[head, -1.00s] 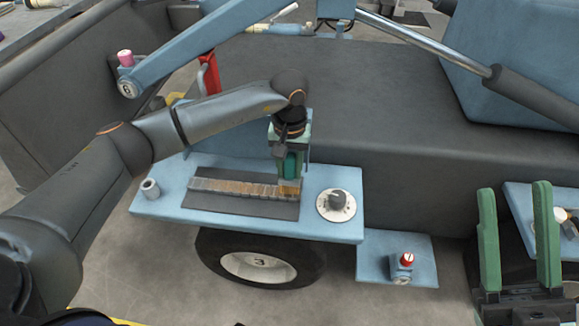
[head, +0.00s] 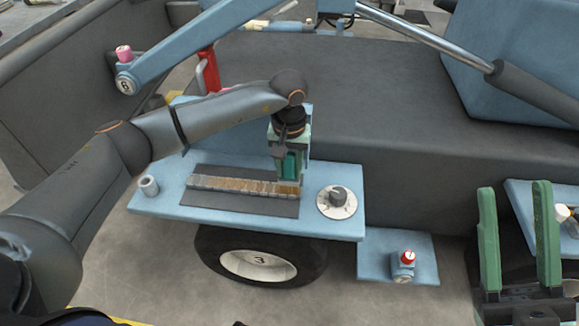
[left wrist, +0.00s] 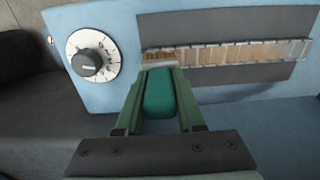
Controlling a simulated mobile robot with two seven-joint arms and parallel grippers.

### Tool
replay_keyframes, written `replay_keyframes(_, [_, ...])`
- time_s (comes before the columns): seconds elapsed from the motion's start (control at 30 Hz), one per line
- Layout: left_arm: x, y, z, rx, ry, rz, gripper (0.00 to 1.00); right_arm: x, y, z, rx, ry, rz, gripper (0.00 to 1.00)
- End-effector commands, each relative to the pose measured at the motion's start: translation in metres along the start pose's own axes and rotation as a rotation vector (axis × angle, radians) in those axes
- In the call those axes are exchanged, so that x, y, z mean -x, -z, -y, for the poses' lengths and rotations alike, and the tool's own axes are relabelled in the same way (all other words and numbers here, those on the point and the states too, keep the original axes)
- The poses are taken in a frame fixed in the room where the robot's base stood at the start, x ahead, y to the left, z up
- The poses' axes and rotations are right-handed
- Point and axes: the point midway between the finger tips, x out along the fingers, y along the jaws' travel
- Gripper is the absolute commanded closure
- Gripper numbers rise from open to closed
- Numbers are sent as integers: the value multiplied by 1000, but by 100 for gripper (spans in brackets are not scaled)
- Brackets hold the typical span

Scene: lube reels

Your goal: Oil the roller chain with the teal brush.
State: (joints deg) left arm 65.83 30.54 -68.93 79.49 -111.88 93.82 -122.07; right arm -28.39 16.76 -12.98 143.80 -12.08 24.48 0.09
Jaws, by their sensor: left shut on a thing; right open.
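The roller chain (head: 235,186) lies straight along a dark mat (head: 235,204) on a blue shelf. Its links look brown over the middle and right part and greyer at the left end. In the left wrist view the chain (left wrist: 225,53) runs across the top. My left gripper (head: 288,178) is shut on the teal brush (head: 291,165), above the chain's right end. In the left wrist view the brush (left wrist: 160,95) sits between the fingers, its head at the chain's edge; exact contact is hard to tell. My right gripper (head: 519,245) is open and empty at the right.
A dial with a dark knob (head: 338,197) sits right of the mat. A small metal cup (head: 149,185) stands at the shelf's left end. A lower blue step (head: 378,262) holds a red-topped fitting (head: 407,258). A blue beam (head: 180,50) crosses above the arm.

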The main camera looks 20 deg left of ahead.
Motion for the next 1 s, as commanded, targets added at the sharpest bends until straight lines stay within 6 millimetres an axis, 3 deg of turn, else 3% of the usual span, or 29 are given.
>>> replay_keyframes(1.0, [1,0,48,0,0,0,100,-1,1,0,-1,0,0,53])
